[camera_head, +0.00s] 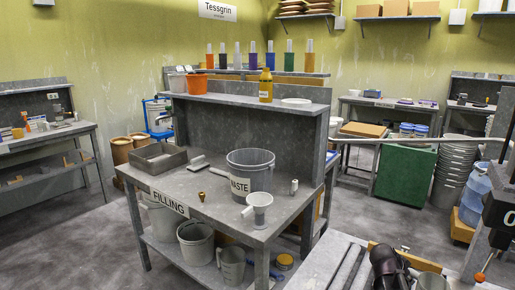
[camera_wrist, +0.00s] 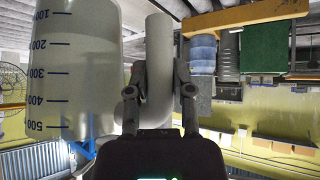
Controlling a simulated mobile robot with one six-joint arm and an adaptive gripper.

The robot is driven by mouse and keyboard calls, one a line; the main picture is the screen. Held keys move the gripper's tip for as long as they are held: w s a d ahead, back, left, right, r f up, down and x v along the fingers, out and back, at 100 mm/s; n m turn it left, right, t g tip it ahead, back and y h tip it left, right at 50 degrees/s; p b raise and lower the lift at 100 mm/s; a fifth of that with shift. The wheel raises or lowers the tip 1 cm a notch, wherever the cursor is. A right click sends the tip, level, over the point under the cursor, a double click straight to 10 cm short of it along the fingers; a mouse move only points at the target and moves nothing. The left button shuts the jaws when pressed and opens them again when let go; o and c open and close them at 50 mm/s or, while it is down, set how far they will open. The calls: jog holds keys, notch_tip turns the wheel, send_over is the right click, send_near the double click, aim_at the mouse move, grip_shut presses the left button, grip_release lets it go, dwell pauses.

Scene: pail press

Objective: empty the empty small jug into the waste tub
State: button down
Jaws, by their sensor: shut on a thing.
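The waste tub (camera_head: 262,172), a grey bucket labelled WASTE, stands on the filling bench. My gripper (camera_wrist: 158,92) is shut on the pale handle (camera_wrist: 158,45) of the small jug (camera_wrist: 75,60). In the wrist view the jug is whitish and see-through, with blue marks from 100 near the picture top to 500 lower down. I cannot make out its contents. In the head view my dark gripper is at the lower right, apart from the tub and to its right. Part of a grey cup-like shape beside it is cut off by the bottom edge.
A grey open tray (camera_head: 160,160), a scraper (camera_head: 199,163) and small fittings share the bench. A raised back shelf (camera_head: 235,99) holds a yellow bottle (camera_head: 265,85). A green box (camera_head: 404,172) stands behind right.

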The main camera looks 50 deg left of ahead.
notch_tip(320, 180, up, 19)
jog(key=p, duration=1.8)
jog(key=shift+r, duration=0.2)
jog(key=shift+s, duration=0.15)
